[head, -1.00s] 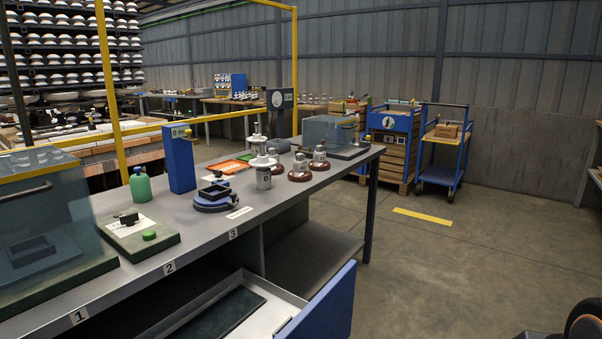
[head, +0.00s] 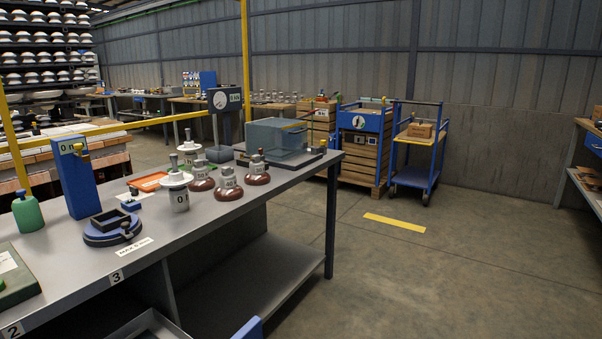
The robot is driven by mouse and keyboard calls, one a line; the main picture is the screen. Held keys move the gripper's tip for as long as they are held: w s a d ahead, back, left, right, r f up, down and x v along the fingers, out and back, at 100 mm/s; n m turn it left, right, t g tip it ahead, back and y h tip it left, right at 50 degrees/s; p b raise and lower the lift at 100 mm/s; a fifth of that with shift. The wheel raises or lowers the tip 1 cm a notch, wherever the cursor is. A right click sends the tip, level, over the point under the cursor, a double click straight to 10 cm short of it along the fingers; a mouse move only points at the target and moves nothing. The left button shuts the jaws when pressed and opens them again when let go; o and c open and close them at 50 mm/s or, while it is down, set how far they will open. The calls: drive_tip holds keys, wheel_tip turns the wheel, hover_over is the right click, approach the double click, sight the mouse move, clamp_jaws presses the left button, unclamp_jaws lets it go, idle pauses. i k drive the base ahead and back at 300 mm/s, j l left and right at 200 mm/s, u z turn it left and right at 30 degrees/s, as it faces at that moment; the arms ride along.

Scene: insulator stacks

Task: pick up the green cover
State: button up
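No plain opaque green cover shows. A see-through, blue-green box-shaped cover (head: 276,137) stands on a dark base at the far right end of the grey workbench (head: 215,208). A small green bottle (head: 28,212) stands at the left edge of the bench. Part of a dark green board (head: 14,284) with a white paper shows at the lower left, cut off by the picture edge. My gripper is not in view.
A blue post gauge (head: 76,180), a round blue fixture (head: 112,230), a grey-white insulator (head: 177,187) and several brown-based weights (head: 229,185) stand on the bench. A blue trolley (head: 414,160) stands beyond. The floor right of the bench is clear.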

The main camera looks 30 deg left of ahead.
sight(28, 216)
drive_tip(key=i+l+u, duration=0.15)
drive_tip(key=i, duration=0.4)
drive_tip(key=i+l+u, duration=0.15)
drive_tip(key=i, duration=0.4)
drive_tip(key=i+u, duration=0.2)
drive_tip(key=u, duration=0.2)
drive_tip(key=i+u, duration=0.2)
drive_tip(key=u, duration=0.15)
drive_tip(key=i+u, duration=0.2)
drive_tip(key=u, duration=0.2)
drive_tip(key=i+u, duration=0.1)
drive_tip(key=u, duration=0.3)
drive_tip(key=i+u, duration=0.15)
drive_tip(key=u, duration=0.25)
drive_tip(key=i+l+u, duration=0.1)
drive_tip(key=u, duration=0.3)
